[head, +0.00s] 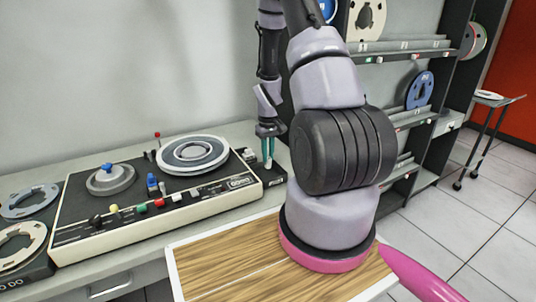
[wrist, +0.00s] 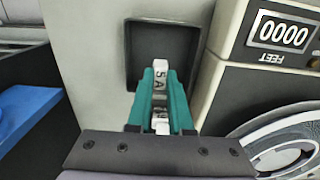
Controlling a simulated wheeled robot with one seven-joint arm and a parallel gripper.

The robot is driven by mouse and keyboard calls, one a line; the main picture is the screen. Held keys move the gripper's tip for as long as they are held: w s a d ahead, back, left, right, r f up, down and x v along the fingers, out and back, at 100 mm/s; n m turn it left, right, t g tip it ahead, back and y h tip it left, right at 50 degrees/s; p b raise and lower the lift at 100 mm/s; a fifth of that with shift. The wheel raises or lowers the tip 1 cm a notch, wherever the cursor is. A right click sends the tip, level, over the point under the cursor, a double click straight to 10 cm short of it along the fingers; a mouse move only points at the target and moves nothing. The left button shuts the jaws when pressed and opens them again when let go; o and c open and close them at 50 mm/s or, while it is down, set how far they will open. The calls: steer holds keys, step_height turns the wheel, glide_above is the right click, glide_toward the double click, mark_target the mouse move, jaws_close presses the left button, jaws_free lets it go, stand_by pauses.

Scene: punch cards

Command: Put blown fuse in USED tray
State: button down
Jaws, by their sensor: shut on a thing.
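My gripper (head: 268,163) points down at the right end of the counter, beside the tape recorder; it also shows in the wrist view (wrist: 163,75). Its teal fingers are shut on a fuse (wrist: 160,88), a small pale piece marked "5 A". In the wrist view the fuse is over or in a small dark square tray (wrist: 141,40); I cannot tell whether it touches the tray floor. The tray also shows partly in the head view (head: 274,178), below my gripper. No USED label is readable. Whether the fuse is blown cannot be seen.
The tape recorder (head: 150,205), with reels, knobs and a counter, stands close left of my gripper. A shelf unit (head: 425,110) with reels stands on the right. A wooden-topped surface (head: 225,265) is in front. A blue thing (wrist: 25,112) shows at the left in the wrist view.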

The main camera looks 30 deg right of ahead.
mark_target(268, 167)
steer(key=shift+f, duration=2.25)
steer(key=c, duration=0.7)
jaws_free()
steer(key=shift+c, duration=0.2)
steer(key=shift+c, duration=0.9)
steer(key=shift+r, duration=4.05)
